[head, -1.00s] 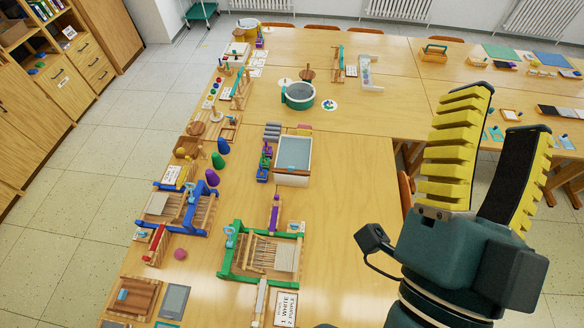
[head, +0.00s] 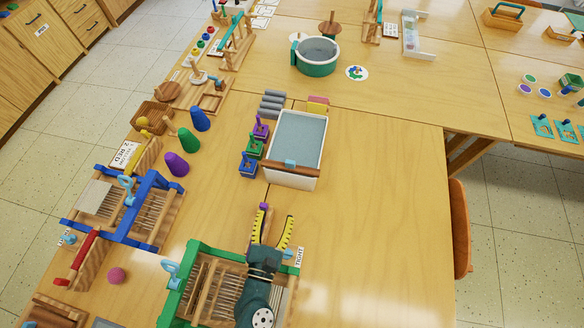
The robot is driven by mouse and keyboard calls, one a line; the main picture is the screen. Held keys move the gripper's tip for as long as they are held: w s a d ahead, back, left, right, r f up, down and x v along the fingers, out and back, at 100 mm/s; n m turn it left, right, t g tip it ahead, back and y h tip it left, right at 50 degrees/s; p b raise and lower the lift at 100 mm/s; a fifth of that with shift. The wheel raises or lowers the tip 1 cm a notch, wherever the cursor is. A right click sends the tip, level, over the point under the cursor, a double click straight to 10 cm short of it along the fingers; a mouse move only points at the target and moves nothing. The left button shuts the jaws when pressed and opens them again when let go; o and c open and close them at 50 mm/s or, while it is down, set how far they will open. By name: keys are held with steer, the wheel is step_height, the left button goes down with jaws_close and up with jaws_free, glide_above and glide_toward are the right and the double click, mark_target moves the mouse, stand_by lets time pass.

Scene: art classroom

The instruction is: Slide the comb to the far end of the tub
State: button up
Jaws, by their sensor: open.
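The tub (head: 322,149) is a white rectangular tray with a grey-blue surface inside, in the middle of the table. What looks like the comb is a brown bar with a light-blue grip (head: 290,163), lying across the tub's near end. Its teeth cannot be made out. My gripper (head: 277,212) is open, with yellow-padded fingers pointing toward the tub. It is on the near side of the tub, apart from it and the comb, above the green loom's far edge. Nothing shows between the fingers.
A green-framed loom (head: 190,262) lies under my arm. A purple-topped piece (head: 264,207) shows by the left fingertip. Small purple, green and blue holders (head: 255,147) and grey rolls (head: 272,104) stand left of the tub. Table right of the tub is clear.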

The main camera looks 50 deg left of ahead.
mark_target(290, 165)
steer(key=x, duration=1.1)
steer(key=r+x, duration=0.1)
steer(key=x, duration=0.5)
steer(key=shift+c, duration=0.2)
jaws_close()
